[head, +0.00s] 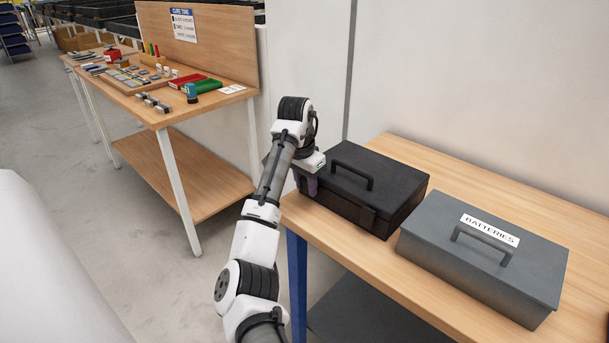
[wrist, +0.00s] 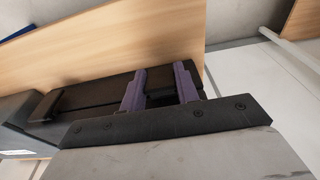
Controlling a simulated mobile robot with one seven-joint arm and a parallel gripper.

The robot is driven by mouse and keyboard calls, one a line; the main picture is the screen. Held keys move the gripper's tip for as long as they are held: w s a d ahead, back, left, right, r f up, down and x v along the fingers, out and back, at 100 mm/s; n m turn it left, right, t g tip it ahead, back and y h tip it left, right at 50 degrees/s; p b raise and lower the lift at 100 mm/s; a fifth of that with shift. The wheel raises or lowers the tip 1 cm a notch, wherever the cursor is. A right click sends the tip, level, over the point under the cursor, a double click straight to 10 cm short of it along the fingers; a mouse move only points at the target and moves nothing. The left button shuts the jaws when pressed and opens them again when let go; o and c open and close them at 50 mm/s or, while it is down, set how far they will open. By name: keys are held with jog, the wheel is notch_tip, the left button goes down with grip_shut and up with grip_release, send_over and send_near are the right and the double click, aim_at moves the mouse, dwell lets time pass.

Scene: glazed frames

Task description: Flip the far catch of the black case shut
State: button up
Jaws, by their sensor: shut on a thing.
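The black case (head: 372,180) stands closed on the wooden table, its handle on top of the lid. One catch (head: 368,217) shows on its front face, nearer the grey box; a dark catch also stands out at the left in the wrist view (wrist: 47,105). My gripper (head: 308,187) is at the case's far front corner. In the wrist view my gripper's purple fingers (wrist: 160,76) straddle a small dark part at the case's front, which I take for the far catch (wrist: 160,97). The gripper hides this catch in the head view, and its angle is unclear.
A grey box (head: 490,255) labelled BATTERIES stands close to the right of the black case. The table (head: 445,165) is bare behind them. A workbench (head: 165,112) with tools and parts stands at the back left, across open floor.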

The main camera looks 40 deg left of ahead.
dwell(0.3)
jog(key=o, duration=1)
jog(key=shift+r, duration=0.1)
jog(key=r, duration=0.4)
jog(key=s+r, duration=0.1)
jog(key=r, duration=0.4)
jog(key=s+r, duration=0.1)
jog(key=r, duration=0.3)
jog(key=shift+r, duration=0.25)
